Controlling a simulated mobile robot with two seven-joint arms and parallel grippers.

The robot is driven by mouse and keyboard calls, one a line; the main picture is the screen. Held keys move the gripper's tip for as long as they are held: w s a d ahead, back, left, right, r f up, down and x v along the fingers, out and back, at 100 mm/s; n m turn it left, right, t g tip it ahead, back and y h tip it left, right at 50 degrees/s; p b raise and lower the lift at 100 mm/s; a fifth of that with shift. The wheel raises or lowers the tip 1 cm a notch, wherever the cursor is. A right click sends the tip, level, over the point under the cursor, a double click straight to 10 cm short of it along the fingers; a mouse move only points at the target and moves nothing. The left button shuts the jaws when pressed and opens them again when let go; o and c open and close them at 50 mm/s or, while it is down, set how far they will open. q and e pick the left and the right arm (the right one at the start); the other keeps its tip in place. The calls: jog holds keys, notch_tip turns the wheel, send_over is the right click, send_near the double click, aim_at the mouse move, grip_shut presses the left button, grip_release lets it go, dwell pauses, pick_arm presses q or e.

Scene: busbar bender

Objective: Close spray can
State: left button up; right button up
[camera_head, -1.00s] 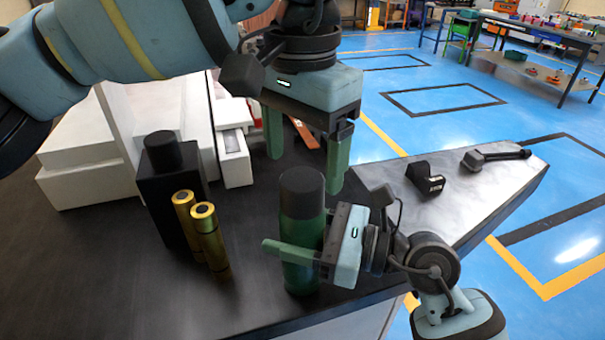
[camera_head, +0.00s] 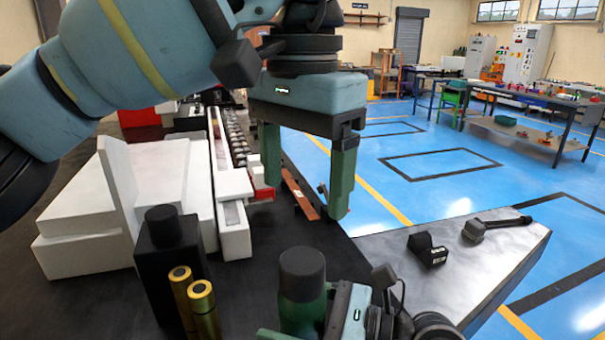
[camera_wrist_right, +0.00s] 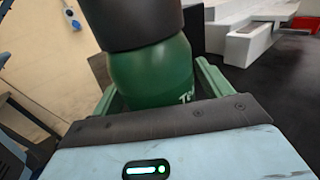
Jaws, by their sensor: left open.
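The spray can (camera_head: 300,316) is a green cylinder with a black cap (camera_head: 302,268) on top, upright at the bottom of the head view. My right gripper (camera_head: 305,333) is low beside it, partly cut off by the frame edge. In the right wrist view, the green body (camera_wrist_right: 155,75) stands between the two green fingers (camera_wrist_right: 158,95), close against both, under the black cap (camera_wrist_right: 135,20). Whether the cap is seated fully is hard to tell. My left gripper (camera_head: 306,200) hangs above and beyond the can, open and empty, fingers pointing down.
A black bottle (camera_head: 168,255) and two gold cylinders (camera_head: 192,295) stand left of the can. White blocks (camera_head: 110,220) and a machine rail fill the back left. A small black block (camera_head: 427,248) and a black-handled tool (camera_head: 495,223) lie on the grey tabletop (camera_head: 480,265) at right.

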pick_arm(q)
jog(key=shift+f, duration=0.1)
pick_arm(e)
jog(key=shift+o, duration=0.4)
pick_arm(q)
jog(key=f, duration=0.1)
jog(key=w+f+b, duration=0.1)
jog(key=f, duration=0.1)
jog(key=shift+f, duration=0.15)
pick_arm(e)
jog(key=v, duration=0.7)
jog(key=shift+d, duration=0.35)
jog(key=shift+s, duration=0.1)
